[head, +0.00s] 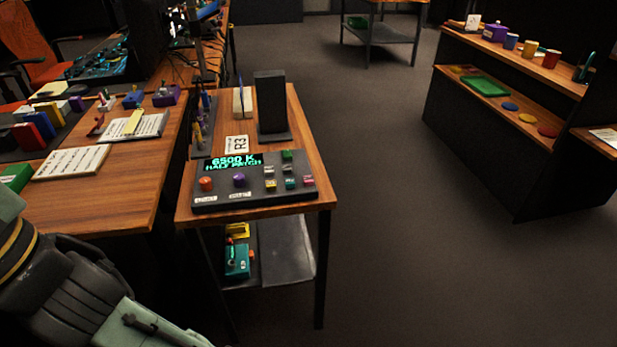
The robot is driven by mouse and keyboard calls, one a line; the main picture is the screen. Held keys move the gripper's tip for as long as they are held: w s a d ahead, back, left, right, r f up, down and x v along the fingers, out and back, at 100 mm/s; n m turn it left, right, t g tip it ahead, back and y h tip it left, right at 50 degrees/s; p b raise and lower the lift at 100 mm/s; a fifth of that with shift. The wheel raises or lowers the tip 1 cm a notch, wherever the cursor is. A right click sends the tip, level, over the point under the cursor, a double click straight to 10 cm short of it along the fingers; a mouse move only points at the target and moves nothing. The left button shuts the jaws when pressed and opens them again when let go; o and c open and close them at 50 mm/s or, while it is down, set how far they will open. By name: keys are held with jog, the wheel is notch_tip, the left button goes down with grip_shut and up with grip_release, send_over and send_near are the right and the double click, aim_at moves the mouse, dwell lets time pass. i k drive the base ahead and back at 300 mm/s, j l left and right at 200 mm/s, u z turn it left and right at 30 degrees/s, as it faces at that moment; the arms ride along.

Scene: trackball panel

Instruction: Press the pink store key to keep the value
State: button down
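The dark control panel (256,197) lies near the front edge of a small wooden table. Its display (233,162) shows green text reading "6500 K HALF PATCH". A small pink key (308,181) sits at the right end of the panel's lowest key row, next to a teal key (290,184) and a yellow key (270,185). An orange ball (206,183) and a purple ball (239,180) sit on its left half. Lettering on the keys is too small to read. My arm shows at the lower left, apart from the panel; my gripper is out of view.
A dark upright screen (271,103) and a card marked R3 (237,144) stand behind the panel. A cluttered wooden desk (137,170) adjoins on the left. Open floor (400,230) lies to the right, with a shelf unit (490,145) beyond.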

aim_at(307, 180)
jog(key=i+l, duration=0.2)
jog(key=l, duration=0.2)
jog(key=i+l, duration=0.2)
jog(key=l, duration=0.15)
jog(key=i+l, duration=0.2)
jog(key=l, duration=0.2)
jog(key=i+l+u, duration=0.1)
jog(key=i+l, duration=0.15)
jog(key=l, duration=0.15)
